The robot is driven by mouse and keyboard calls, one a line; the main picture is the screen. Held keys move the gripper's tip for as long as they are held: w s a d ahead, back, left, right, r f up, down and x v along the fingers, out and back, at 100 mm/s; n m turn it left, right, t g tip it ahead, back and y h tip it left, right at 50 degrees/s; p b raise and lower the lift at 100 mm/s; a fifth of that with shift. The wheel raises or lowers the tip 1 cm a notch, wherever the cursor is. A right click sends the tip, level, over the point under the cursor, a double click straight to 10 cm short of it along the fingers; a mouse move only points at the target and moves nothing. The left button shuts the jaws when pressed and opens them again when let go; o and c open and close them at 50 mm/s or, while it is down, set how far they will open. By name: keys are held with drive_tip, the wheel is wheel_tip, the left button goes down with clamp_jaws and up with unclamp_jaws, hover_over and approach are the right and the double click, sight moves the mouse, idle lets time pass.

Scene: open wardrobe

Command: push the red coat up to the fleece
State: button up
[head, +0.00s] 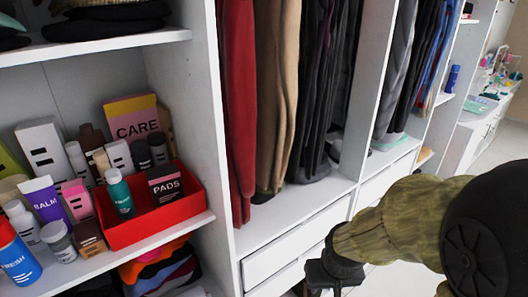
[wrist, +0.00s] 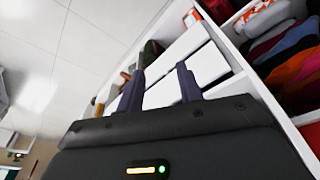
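The red coat (head: 238,110) hangs at the left end of the middle wardrobe bay, close to the white upright panel. A tan garment (head: 277,95) hangs directly to its right, and several dark garments (head: 325,90) hang beyond that. I cannot tell for sure which one is the fleece, nor whether the red coat touches the tan garment. The tops of the clothes are out of view. My gripper (head: 326,277) is low in front of the drawers, apart from the clothes. In the wrist view its two fingers (wrist: 160,75) are spread with nothing between them.
White drawers (head: 297,243) lie below the hanging clothes. A red box (head: 155,218) and several bottles stand on the left shelf, with folded clothes (head: 160,270) below. Grey and blue garments (head: 400,65) hang in the right bay. My arm covers the lower right.

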drive_tip(key=shift+a, duration=0.3)
drive_tip(key=shift+o, duration=0.2)
